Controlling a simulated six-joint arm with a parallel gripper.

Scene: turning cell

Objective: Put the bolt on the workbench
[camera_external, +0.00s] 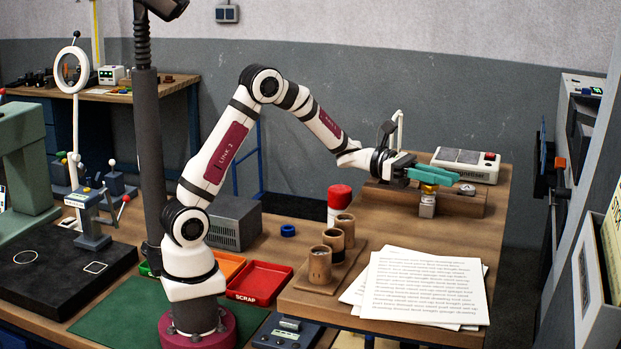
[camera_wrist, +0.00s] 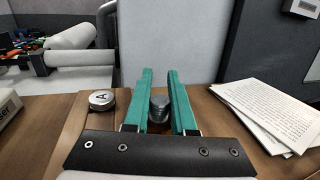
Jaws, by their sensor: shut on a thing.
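My gripper (camera_external: 433,176), with teal fingers, is at the right end of my arm, above a wooden block on the bench. In the wrist view my gripper (camera_wrist: 160,76) is shut on a dark grey round-headed piece, which I take to be the bolt (camera_wrist: 158,108), between its two fingers.
A silver knob marked A (camera_wrist: 102,99) stands left of the fingers. A white-topped device (camera_external: 465,163) is behind the gripper. Papers (camera_external: 425,287) lie in front, beside several brown cups (camera_external: 320,264). A red scrap tray (camera_external: 260,282) is left. Bare wood lies between papers and block.

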